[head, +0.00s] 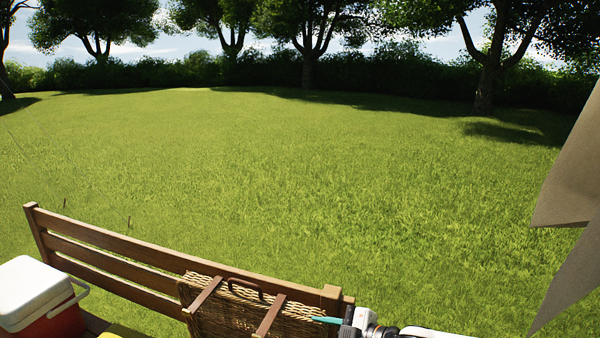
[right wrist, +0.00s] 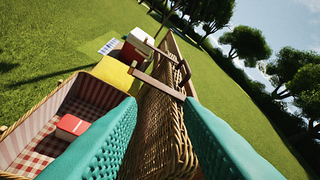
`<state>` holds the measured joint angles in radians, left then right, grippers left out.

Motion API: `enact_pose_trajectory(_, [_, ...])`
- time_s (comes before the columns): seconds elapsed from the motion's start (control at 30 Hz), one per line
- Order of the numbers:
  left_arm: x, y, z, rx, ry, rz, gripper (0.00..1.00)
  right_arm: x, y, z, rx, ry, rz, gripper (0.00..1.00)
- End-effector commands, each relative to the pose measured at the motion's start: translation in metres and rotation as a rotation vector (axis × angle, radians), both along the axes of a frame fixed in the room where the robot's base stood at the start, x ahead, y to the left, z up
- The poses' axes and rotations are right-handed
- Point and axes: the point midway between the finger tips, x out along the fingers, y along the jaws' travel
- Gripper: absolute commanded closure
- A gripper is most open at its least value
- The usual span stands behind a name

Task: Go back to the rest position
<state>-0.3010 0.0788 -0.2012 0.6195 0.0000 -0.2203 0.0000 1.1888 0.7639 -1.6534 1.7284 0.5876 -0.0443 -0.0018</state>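My right gripper (right wrist: 160,101) has two teal fingers spread apart in the right wrist view. The wicker lid (right wrist: 160,135) of a picnic basket shows between and beyond them. I cannot tell whether either finger touches the lid. In the head view my right gripper (head: 328,320) is at the bottom, with a teal finger by the right end of the raised lid (head: 235,311). The basket (right wrist: 28,120) is open, with a red-and-white checked lining and a red box (right wrist: 72,127) inside. My left gripper is not in view.
A wooden bench backrest (head: 115,240) stands behind the lid. A red cooler with a white lid (head: 32,290) is at the lower left. A yellow item (right wrist: 113,73) lies beyond the basket. Open lawn fills the middle, and grey-brown fabric (head: 575,180) hangs at the right edge.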

Motion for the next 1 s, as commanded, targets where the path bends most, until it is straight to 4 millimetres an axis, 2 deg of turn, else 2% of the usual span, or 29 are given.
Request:
enact_pose_trajectory(0.37, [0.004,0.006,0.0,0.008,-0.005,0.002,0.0,-0.056,0.061,-0.023,0.034,0.102,-0.002,0.67])
enact_pose_trajectory(0.5, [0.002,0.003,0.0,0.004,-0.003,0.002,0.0,-0.085,0.084,-0.027,0.064,0.167,-0.038,0.67])
enact_pose_trajectory(0.63, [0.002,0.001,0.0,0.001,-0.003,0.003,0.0,-0.113,0.095,-0.028,0.104,0.259,-0.133,0.67])
enact_pose_trajectory(0.77, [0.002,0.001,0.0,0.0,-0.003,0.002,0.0,-0.132,0.078,-0.033,0.132,0.377,-0.294,0.67])
enact_pose_trajectory(0.87, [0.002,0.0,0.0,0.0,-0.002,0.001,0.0,-0.146,0.046,-0.046,0.132,0.488,-0.454,0.67])
enact_pose_trajectory(1.0, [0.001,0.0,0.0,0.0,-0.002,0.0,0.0,-0.175,-0.015,-0.075,0.096,0.659,-0.703,0.67])
